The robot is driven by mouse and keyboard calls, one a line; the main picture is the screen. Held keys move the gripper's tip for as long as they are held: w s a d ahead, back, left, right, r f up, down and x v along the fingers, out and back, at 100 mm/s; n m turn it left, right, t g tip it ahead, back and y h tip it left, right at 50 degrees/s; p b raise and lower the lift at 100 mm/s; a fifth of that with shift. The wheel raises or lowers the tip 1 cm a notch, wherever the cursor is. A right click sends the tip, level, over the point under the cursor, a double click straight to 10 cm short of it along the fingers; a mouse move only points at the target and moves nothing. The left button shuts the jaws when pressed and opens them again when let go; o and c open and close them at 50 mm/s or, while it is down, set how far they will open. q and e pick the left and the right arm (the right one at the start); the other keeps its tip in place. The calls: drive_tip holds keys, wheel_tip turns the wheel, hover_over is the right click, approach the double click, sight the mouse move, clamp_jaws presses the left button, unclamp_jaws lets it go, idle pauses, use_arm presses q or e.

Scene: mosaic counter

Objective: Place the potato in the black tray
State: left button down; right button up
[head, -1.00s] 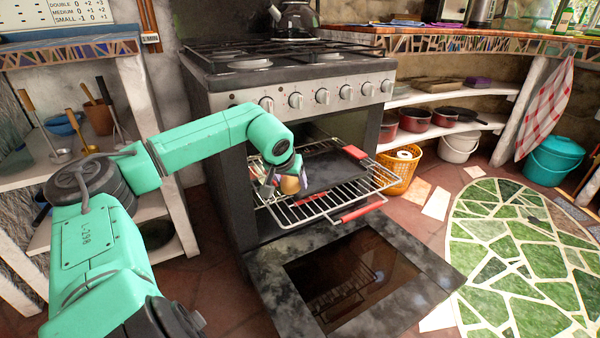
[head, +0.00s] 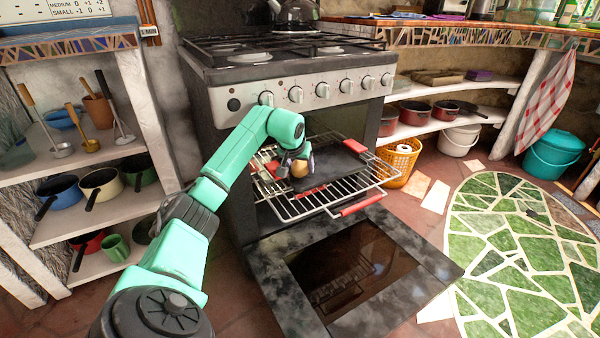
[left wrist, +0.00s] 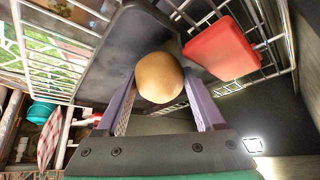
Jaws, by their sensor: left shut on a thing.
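The potato (head: 299,169) is round and tan. My left gripper (head: 297,163) is shut on it, inside the front of the open oven. In the left wrist view the potato (left wrist: 159,77) sits between the two purple-grey fingers, with the black tray (left wrist: 112,58) behind it. The black tray (head: 341,167) lies on the pulled-out oven rack and has red end grips. The potato is over or close to the tray's left part; I cannot tell whether it touches the tray. My right gripper is not in view.
The wire oven rack (head: 322,202) sticks out, with a red handle (head: 361,206) at its front. The oven door (head: 350,270) hangs open below it. The stove's knobbed front panel is above my arm. Shelves with pots stand at the left.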

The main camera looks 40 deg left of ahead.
use_arm(q)
drive_tip(key=shift+f, duration=0.45)
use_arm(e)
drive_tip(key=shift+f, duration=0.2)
use_arm(q)
drive_tip(key=shift+c, duration=1.4)
unclamp_jaws()
drive_tip(key=shift+r, duration=0.2)
drive_tip(key=p+v, duration=0.4)
drive_tip(key=v, duration=0.7)
drive_tip(key=shift+s+r, duration=0.2)
drive_tip(key=shift+r, duration=0.15)
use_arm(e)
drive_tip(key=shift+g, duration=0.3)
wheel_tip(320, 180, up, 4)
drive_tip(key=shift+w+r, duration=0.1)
use_arm(q)
drive_tip(key=shift+d, duration=0.15)
